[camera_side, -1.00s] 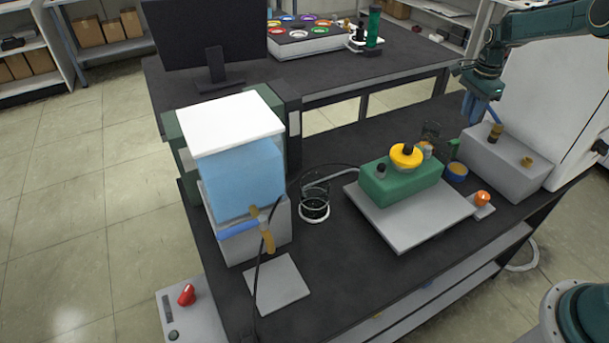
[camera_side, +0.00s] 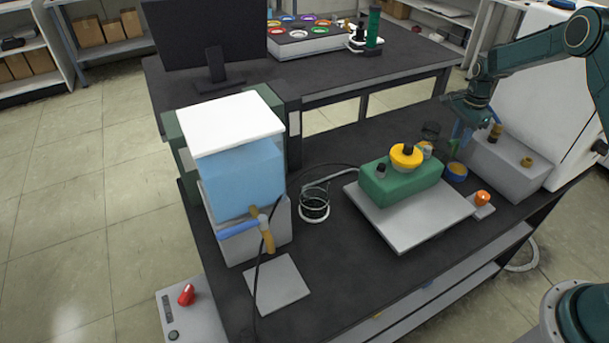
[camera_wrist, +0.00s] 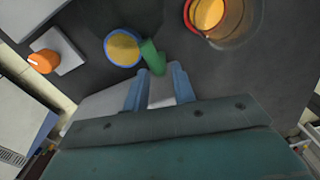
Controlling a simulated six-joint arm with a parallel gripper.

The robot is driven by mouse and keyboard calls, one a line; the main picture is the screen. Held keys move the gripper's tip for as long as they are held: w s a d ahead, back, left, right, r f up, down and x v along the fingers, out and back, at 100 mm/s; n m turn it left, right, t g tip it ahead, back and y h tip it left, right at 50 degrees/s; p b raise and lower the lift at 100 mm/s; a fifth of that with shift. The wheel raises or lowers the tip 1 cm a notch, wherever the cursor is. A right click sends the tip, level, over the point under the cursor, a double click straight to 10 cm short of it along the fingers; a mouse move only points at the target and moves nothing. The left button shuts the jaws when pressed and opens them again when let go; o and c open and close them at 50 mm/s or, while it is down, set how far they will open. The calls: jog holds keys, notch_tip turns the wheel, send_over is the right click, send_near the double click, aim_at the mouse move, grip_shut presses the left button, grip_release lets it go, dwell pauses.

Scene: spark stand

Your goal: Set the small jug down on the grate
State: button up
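A small round vessel with a blue rim and yellow inside (camera_wrist: 123,48), with a green piece (camera_wrist: 153,57) at its side like a handle, stands on the dark bench. It looks like the small jug and also shows in the side view (camera_side: 457,172). My gripper (camera_wrist: 159,88) is open and empty just short of the green piece, which lies ahead of the gap between its blue fingers. In the side view my gripper (camera_side: 462,130) hangs above and behind the vessel. A pale plate (camera_side: 278,284) under the tap may be the grate; I cannot tell for sure.
A clear glass with amber inside (camera_wrist: 210,14) stands close right of the vessel in the wrist view. A green block with a yellow top (camera_side: 400,184) sits on a pale slab. A grey box (camera_side: 508,163) is on the right. A glass beaker (camera_side: 314,205) stands mid-bench.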

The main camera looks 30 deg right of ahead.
aim_at(456, 148)
jog(key=shift+f, duration=0.1)
jog(key=shift+f, duration=2.5)
jog(key=shift+c, duration=0.5)
grip_shut()
